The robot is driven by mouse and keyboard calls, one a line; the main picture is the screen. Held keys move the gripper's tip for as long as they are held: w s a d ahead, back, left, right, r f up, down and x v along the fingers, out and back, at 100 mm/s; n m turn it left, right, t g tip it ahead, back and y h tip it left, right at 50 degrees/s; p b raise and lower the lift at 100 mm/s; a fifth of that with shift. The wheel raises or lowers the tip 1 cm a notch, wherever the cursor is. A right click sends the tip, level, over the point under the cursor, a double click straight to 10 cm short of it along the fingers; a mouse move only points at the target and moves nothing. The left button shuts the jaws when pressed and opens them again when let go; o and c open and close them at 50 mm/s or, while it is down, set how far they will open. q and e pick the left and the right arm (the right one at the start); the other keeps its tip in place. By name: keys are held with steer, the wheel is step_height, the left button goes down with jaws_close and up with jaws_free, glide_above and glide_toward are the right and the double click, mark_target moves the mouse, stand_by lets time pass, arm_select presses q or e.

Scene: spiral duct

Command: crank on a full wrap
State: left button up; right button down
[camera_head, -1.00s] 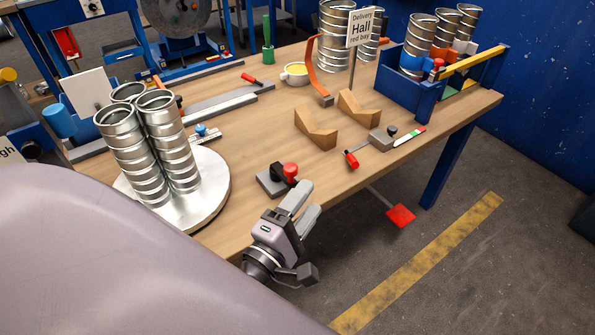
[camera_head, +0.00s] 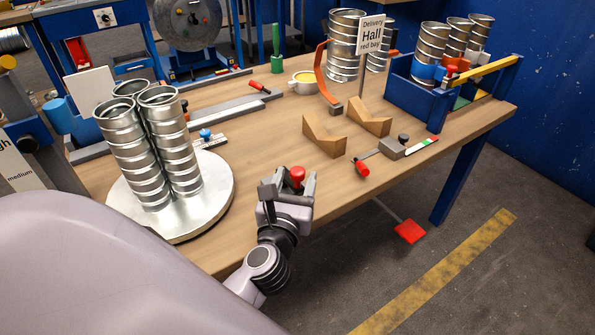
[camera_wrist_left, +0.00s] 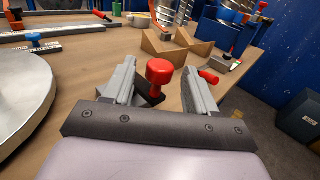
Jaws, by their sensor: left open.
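A small dark device with an upright red knob (camera_head: 297,174) stands at the table's front edge. In the wrist view the red knob (camera_wrist_left: 159,72) rises between the two fingers. My left gripper (camera_head: 288,185) is open, with one finger on each side of the knob; I see gaps on both sides in the wrist view (camera_wrist_left: 158,85). The device's base is mostly hidden behind the gripper. A round machine disc (camera_head: 187,20) stands at the back. Ribbed metal ducts (camera_head: 150,150) stand upright on a round silver plate (camera_head: 125,208) to the left. My right gripper is not in view.
Two wooden V-blocks (camera_head: 325,135) sit right of the gripper, beside a red-handled tool (camera_head: 362,167). A blue crate (camera_head: 415,98) with ducts stands at the right. A red pedal (camera_head: 410,231) is below the table edge.

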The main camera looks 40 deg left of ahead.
arm_select(q)
steer(key=shift+x, duration=1.3)
jaws_close()
